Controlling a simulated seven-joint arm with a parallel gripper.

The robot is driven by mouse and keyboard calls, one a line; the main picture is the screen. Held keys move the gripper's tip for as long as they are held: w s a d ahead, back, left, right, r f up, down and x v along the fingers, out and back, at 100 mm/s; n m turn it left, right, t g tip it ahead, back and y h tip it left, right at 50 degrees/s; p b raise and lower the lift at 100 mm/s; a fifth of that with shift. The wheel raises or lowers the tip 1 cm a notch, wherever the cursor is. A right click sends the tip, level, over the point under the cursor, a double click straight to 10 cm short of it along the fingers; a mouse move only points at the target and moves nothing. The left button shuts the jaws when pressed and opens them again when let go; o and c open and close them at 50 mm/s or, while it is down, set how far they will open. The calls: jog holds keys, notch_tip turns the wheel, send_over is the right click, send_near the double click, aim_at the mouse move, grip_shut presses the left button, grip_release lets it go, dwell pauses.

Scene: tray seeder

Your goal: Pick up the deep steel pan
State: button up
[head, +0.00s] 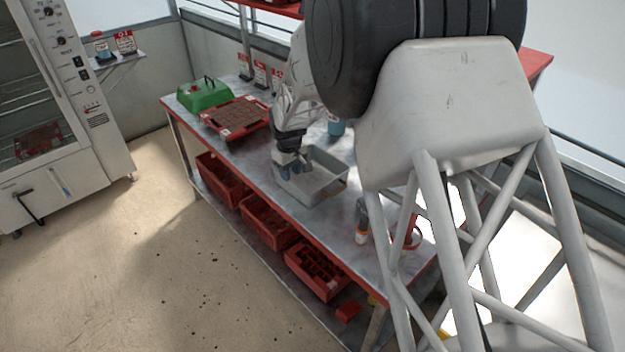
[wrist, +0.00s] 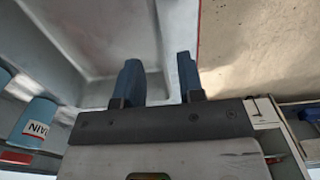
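The deep steel pan (head: 318,184) is a grey rectangular pan standing upright on the workbench, and it looks empty. In the wrist view its inside (wrist: 85,40) fills the upper left. My gripper (head: 294,172) is down at the pan's left end in the head view. In the wrist view my gripper (wrist: 160,80) has its two dark blue fingers apart, with the pan's rim running between them. One finger is on the inner side and the other on the outer side. I cannot tell whether either touches the wall.
A red tray of soil cells (head: 236,117) and a green lidded box (head: 204,94) stand on the workbench (head: 262,172) to the left. A blue cup (head: 337,127) stands behind the pan; blue labelled cups (wrist: 36,122) show in the wrist view. Red crates (head: 270,222) sit below.

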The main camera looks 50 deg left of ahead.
aim_at(292, 191)
jog(key=shift+f, duration=1.3)
jog(key=shift+f, duration=2.6)
grip_shut()
